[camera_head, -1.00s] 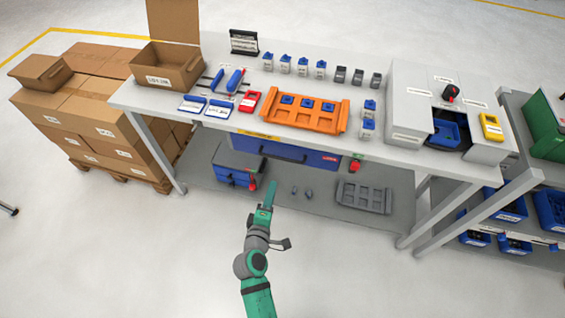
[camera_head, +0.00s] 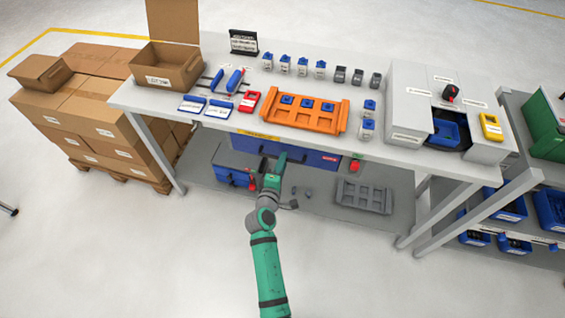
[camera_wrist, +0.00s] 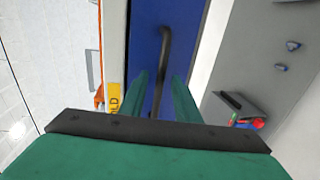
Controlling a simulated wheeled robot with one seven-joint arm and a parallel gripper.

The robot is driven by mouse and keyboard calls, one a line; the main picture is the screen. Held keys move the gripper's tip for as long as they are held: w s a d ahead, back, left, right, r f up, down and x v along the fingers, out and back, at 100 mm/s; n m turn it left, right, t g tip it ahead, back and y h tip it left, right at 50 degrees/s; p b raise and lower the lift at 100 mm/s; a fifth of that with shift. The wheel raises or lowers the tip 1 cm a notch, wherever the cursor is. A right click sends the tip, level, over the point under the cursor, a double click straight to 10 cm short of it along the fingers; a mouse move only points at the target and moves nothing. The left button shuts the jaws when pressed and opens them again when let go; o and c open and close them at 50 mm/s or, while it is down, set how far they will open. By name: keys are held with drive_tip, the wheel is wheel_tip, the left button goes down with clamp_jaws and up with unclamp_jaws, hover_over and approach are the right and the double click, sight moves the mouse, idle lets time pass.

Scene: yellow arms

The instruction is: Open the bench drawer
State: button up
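The blue bench drawer (camera_head: 318,159) hangs under the front edge of the workbench and looks shut. In the wrist view its blue front (camera_wrist: 148,50) carries a dark bar handle (camera_wrist: 165,55). My gripper (camera_head: 279,160) is in front of the drawer's middle in the head view and hides part of its front. In the wrist view my gripper (camera_wrist: 160,95) has its two green fingers apart, with the near end of the handle showing between them. I cannot tell whether a finger touches the handle.
The workbench top (camera_head: 215,135) above holds an orange tray (camera_head: 275,115) and several small parts. On the lower shelf are a blue-and-grey box (camera_head: 228,165) at left and a grey tray (camera_head: 364,195) at right. Stacked cartons (camera_head: 85,110) stand left. The floor in front is clear.

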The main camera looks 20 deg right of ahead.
drive_tip(key=shift+w+d+f, duration=0.1)
drive_tip(key=shift+w+d, duration=0.05)
drive_tip(key=shift+w, duration=0.05)
clamp_jaws()
